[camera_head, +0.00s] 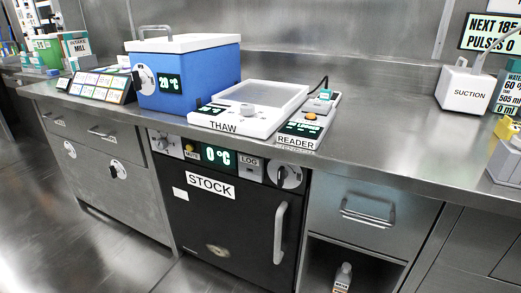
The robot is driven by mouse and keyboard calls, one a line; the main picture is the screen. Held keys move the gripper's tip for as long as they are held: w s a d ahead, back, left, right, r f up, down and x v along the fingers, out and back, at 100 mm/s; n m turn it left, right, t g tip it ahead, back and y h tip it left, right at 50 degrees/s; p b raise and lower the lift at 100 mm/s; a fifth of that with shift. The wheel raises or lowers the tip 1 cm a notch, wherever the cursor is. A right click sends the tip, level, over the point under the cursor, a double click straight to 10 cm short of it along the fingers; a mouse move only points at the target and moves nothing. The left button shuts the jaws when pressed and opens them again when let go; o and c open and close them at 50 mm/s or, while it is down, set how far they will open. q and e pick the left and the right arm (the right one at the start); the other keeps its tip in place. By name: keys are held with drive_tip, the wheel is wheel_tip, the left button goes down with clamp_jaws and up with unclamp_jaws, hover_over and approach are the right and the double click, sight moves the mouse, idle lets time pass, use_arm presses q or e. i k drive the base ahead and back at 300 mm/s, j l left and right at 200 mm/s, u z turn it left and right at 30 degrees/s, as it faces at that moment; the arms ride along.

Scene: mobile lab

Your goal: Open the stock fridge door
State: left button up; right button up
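The stock fridge (228,215) is a black-fronted unit under the steel counter, with a white STOCK label (209,187) on its door. The door looks shut. A pale vertical bar handle (279,233) is at the door's right side. Above the door, a control strip shows 0 °C (217,156), a LOG button and round knobs at both ends. Neither of my grippers is in view.
On the counter (375,125) stand a blue box (205,75) with a white lid reading 20 °C, a THAW tray (262,98), a READER (300,131) and a SUCTION unit (462,92). Drawers (367,208) flank the fridge. A bottle (342,277) stands in the open shelf at right. The floor (75,240) in front at left is clear.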

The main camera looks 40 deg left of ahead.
sight(250, 230)
drive_tip(key=j+u, duration=0.15)
drive_tip(key=u, duration=1.15)
